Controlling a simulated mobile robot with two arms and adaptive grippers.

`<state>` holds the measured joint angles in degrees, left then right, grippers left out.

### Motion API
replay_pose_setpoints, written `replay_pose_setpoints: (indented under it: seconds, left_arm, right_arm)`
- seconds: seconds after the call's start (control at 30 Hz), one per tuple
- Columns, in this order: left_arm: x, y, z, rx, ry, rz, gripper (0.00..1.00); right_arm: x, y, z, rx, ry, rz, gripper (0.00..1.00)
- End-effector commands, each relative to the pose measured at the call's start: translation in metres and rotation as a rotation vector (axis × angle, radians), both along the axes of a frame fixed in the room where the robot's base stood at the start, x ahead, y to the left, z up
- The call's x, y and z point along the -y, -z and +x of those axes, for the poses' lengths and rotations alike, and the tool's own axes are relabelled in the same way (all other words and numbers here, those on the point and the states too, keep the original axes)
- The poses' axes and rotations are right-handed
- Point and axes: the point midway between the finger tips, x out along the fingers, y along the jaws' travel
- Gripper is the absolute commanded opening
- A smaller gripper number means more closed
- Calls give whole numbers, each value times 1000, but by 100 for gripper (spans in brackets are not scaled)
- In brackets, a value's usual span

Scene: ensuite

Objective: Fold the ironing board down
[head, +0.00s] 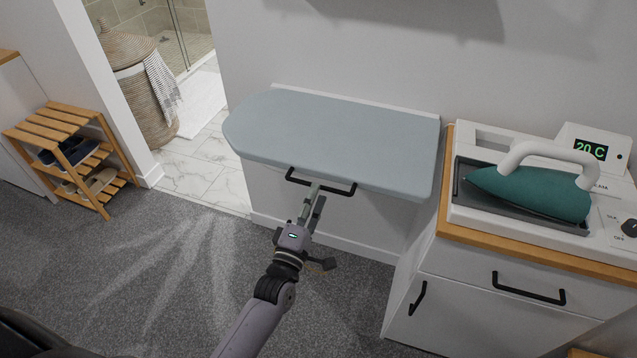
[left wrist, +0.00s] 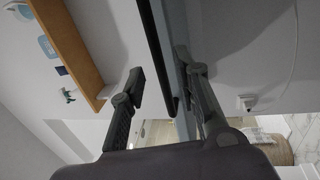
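The ironing board (head: 330,138) is a pale blue-grey padded panel, standing out level from the white wall in the head view. A black bar handle (head: 345,190) runs along its front edge. My left gripper (head: 315,196) is at this handle, just below the front edge. In the left wrist view, the left gripper's fingers (left wrist: 158,80) are spread apart. The black handle (left wrist: 156,45) shows between them, nearer the right finger; I cannot tell whether they touch. The board's edge (left wrist: 174,30) runs beside the handle. My right gripper is in neither view.
A white cabinet (head: 480,300) stands right of the board, with a teal iron (head: 535,192) in its dock on top. A wooden shoe rack (head: 60,128) and a wicker basket (head: 145,105) stand at the left. The grey carpet (head: 180,265) in front is clear.

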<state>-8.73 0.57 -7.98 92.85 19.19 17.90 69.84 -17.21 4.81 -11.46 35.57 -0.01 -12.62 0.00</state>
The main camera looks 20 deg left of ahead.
Motion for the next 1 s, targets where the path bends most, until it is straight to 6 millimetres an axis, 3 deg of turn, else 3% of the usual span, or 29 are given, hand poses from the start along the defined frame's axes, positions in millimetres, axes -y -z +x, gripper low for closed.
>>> replay_pose_setpoints:
  seconds: [0.2,0.6,1.0]
  left_arm:
    - [1,-6,30,1,-1,0,30]
    - [1,-7,37,0,0,0,30]
    - [1,-7,37,0,0,1,4]
  right_arm:
    - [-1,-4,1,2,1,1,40]
    - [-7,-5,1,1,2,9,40]
    - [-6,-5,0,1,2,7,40]
